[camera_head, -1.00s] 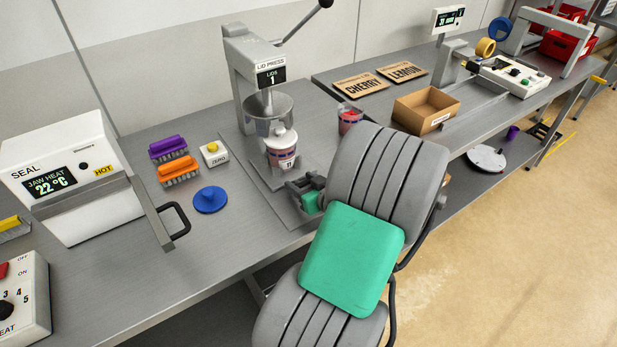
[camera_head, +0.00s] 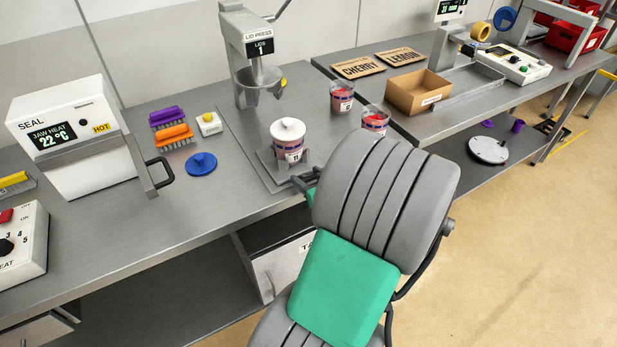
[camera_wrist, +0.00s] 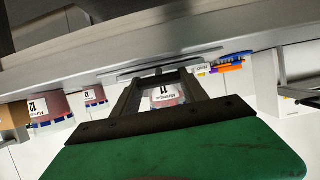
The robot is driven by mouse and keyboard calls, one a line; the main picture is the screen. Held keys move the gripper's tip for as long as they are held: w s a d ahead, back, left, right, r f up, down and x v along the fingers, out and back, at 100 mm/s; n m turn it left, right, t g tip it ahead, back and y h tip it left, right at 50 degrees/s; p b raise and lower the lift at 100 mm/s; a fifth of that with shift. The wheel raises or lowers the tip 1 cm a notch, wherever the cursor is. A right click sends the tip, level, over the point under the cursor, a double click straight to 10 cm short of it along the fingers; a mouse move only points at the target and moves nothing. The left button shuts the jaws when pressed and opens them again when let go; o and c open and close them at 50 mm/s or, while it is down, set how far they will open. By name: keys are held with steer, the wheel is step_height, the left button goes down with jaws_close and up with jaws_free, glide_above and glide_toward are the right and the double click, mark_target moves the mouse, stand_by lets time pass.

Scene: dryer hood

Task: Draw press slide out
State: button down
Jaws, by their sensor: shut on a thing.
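The lid press (camera_head: 243,50) stands on the bench with a sign reading LIDS 1. Its slide (camera_head: 270,167) sits forward of the press head, near the bench's front edge. A jar labelled 11 (camera_head: 293,155) with a white knobbed lid (camera_head: 288,131) stands upright on the slide. My gripper (camera_head: 305,181) is at the slide's front end and shut on it; my arm partly hides the grip. In the wrist view the fingers (camera_wrist: 160,75) reach the slide's edge (camera_wrist: 165,62), with the jar (camera_wrist: 162,93) showing between them.
Two open jars of red contents (camera_head: 342,99) (camera_head: 374,121) stand right of the press, near a cardboard box (camera_head: 418,92). Left are a blue knobbed disc (camera_head: 201,164), orange brush (camera_head: 174,136), purple brush (camera_head: 166,117) and the sealer (camera_head: 75,150). Floor right is clear.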

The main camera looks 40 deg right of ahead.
steer(key=shift+f, duration=0.15)
steer(key=c, duration=1)
jaws_free()
steer(key=shift+s, duration=0.15)
steer(key=shift+o, duration=0.9)
steer(key=shift+s, duration=0.15)
steer(key=shift+o, duration=1.1)
steer(key=v, duration=0.8)
steer(key=shift+b, duration=0.35)
